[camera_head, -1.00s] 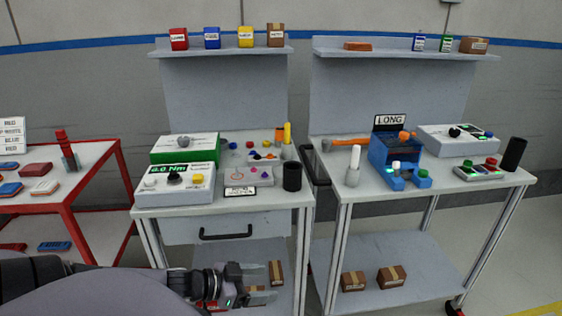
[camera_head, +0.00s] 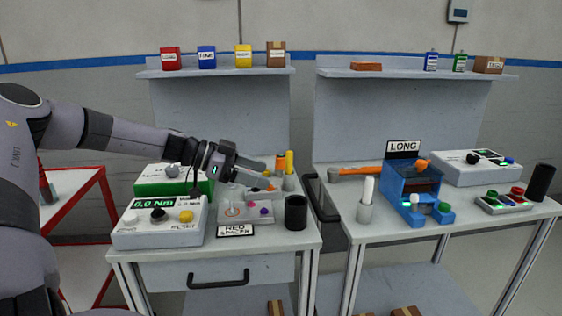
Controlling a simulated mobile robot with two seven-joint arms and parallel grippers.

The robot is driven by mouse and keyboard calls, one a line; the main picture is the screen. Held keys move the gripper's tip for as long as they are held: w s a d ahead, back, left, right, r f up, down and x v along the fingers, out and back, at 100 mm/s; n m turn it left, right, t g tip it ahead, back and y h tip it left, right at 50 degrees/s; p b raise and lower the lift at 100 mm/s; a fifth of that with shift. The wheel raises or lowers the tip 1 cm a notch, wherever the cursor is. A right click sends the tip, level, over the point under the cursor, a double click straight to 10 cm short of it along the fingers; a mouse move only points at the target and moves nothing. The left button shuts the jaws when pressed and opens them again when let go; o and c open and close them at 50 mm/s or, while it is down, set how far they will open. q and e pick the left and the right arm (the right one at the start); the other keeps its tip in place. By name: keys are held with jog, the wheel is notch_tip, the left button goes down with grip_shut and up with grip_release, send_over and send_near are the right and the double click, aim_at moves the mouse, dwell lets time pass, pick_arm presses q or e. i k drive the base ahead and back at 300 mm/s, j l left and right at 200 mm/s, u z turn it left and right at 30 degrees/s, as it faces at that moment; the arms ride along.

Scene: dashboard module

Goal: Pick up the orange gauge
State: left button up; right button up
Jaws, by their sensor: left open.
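My left gripper (camera_head: 264,175) reaches in from the left over the left workbench, its fingers open and pointing right. An upright orange piece (camera_head: 280,162), probably the orange gauge, stands just beyond the fingertips beside a yellow cylinder (camera_head: 289,164). No contact between the fingers and the orange piece is clear, and its lower part is hard to make out. A small orange bit (camera_head: 271,188) shows just below the fingertips. My right gripper is not in view.
A black cup (camera_head: 296,212) stands at the bench's front right. A grey fixture with buttons (camera_head: 245,207) and a torque display box (camera_head: 160,222) lie below my arm. The right bench holds an orange-handled tool (camera_head: 358,170) and a blue LONG fixture (camera_head: 405,186).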

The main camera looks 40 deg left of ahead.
aim_at(280, 166)
jog(key=i+j, duration=0.5)
jog(key=j, duration=0.25)
jog(key=i+j, duration=0.2)
jog(key=j, duration=0.15)
